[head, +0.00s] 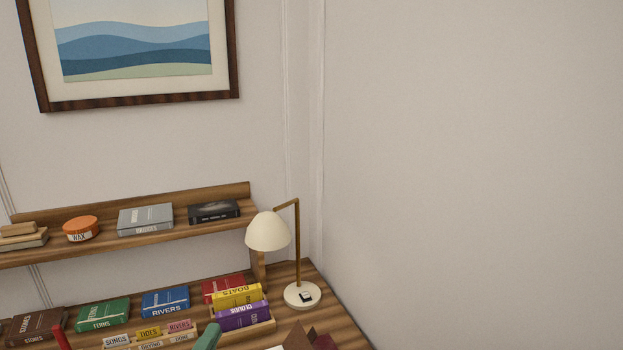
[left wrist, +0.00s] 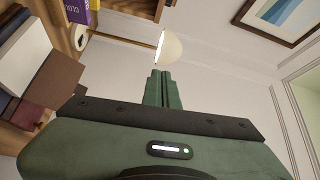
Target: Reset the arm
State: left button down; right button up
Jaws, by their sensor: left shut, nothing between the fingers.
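My left gripper (left wrist: 159,88) shows in the left wrist view, with its green fingers together and nothing between them. It points toward the wall and the lamp, apart from the things on the desk. In the head view only a green part of it (head: 208,337) shows at the bottom edge, in front of the desk's books. The rest of the left arm is out of the head view. My right gripper is in neither view.
A wooden desk (head: 340,325) holds a cream lamp (head: 268,232), a purple book (head: 243,316), a blue book (head: 165,302) and a green book (head: 102,314). A shelf above bears an orange wax tin (head: 81,229). A framed picture (head: 135,45) hangs above. The right wall is bare.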

pick_arm(q)
jog(key=s+a+f+n+g+y, duration=0.2)
jog(key=s+a+f+n+g, duration=0.1)
jog(key=s+f+n+g, duration=0.25)
jog(key=s+a+f+n+g+y, duration=0.25)
jog(key=s+f+n, duration=0.3)
jog(key=f, duration=0.35)
jog(key=s+d+f+n+g+h, duration=0.1)
jog(key=s+d+f+n+g, duration=0.2)
jog(key=s, duration=0.5)
jog(key=s+f+n+g+h, duration=0.1)
jog(key=s+f+n+g, duration=0.3)
jog(key=s, duration=0.4)
notch_tip(320, 180, down, 27)
jog(key=m+g, duration=0.1)
jog(key=s+a+f+g, duration=0.1)
jog(key=s+a+f, duration=0.1)
jog(key=s+f, duration=1.3)
jog(key=s, duration=0.2)
jog(key=shift+s+a+f+m+y, duration=0.3)
jog(key=shift+s+a+f+y, duration=0.05)
jog(key=shift+s+a+f, duration=0.05)
jog(key=shift+s, duration=0.1)
